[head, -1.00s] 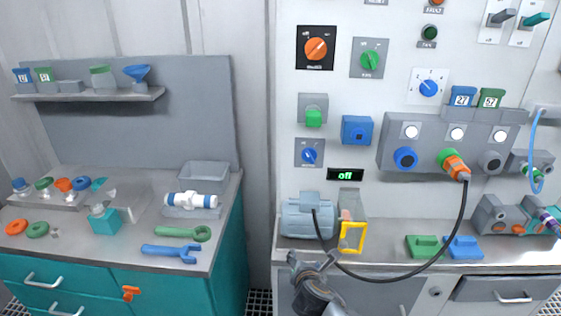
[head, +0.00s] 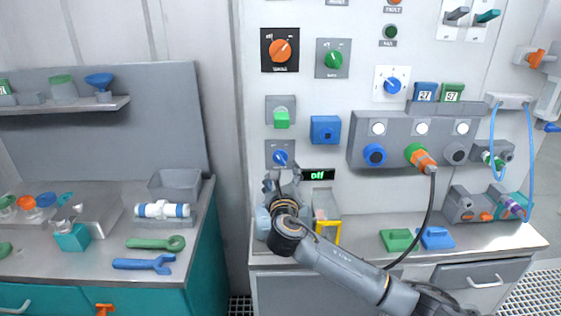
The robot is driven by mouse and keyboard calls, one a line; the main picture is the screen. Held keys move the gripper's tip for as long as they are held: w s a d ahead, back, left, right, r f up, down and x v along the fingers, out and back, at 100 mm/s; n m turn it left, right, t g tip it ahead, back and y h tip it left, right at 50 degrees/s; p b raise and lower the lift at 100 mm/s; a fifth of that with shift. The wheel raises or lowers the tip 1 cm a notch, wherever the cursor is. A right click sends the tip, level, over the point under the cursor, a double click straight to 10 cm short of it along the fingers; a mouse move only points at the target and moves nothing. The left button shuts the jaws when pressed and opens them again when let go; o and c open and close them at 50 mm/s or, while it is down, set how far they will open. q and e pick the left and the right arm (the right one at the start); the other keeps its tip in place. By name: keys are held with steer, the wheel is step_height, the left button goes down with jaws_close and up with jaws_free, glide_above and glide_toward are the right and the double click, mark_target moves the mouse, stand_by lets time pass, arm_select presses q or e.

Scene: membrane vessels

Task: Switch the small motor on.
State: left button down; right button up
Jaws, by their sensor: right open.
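The small motor (head: 262,222) is a grey-blue unit on the right bench, now mostly hidden behind my right gripper. My right gripper (head: 281,178) is open, raised in front of the wall panel. Its fingertips are just below a small blue rotary knob (head: 280,158) on a grey plate; I cannot tell whether they touch it. A black display (head: 318,175) right of the knob reads "off" in green. A yellow frame (head: 328,232) stands beside the motor. My left gripper is not in view.
Above the knob are a green switch (head: 281,119), a blue box (head: 325,129) and an orange rotary switch (head: 280,51). A grey socket box (head: 352,152) with an orange plug (head: 421,157) and black cable is to the right. Green (head: 397,240) and blue blocks lie on the bench.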

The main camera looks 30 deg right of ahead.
mark_target(280, 160)
steer(key=x, duration=0.7)
steer(key=shift+w, duration=0.15)
steer(key=c, duration=1.2)
